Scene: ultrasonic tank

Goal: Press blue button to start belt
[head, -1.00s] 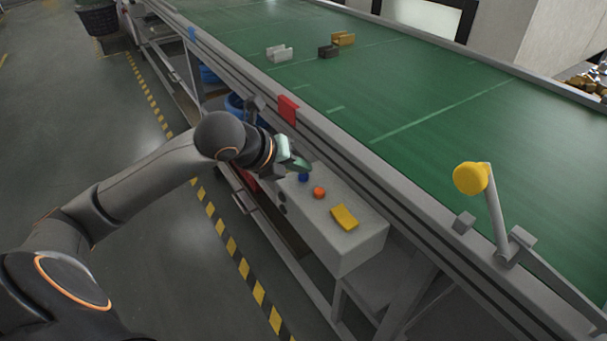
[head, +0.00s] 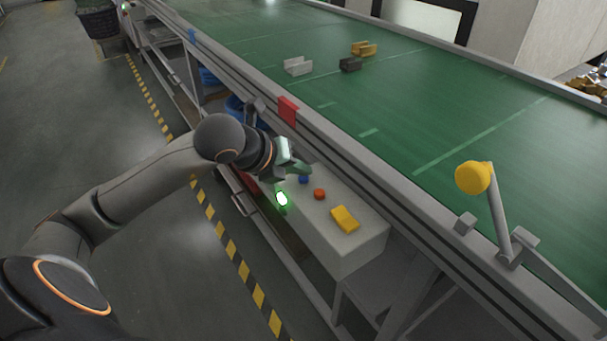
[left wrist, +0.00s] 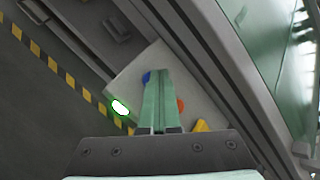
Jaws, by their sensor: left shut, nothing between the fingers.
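The blue button (head: 304,179) sits on top of the grey control box (head: 335,242), at its far end. My left gripper (head: 303,168) is shut and empty, with its fingertips just above or at the blue button. I cannot tell whether they touch it. In the left wrist view the shut fingers (left wrist: 158,75) partly cover the blue button (left wrist: 146,78). A green light (head: 282,199) glows on the box's side and also shows in the left wrist view (left wrist: 120,108). The green belt (head: 400,110) runs beside the box. My right gripper is not in view.
An orange button (head: 319,194) and a yellow switch (head: 345,218) are on the same box. Light grey (head: 298,66), dark (head: 350,64) and gold (head: 363,48) parts lie on the belt. A yellow-capped lever (head: 474,178) stands at the belt's near edge.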

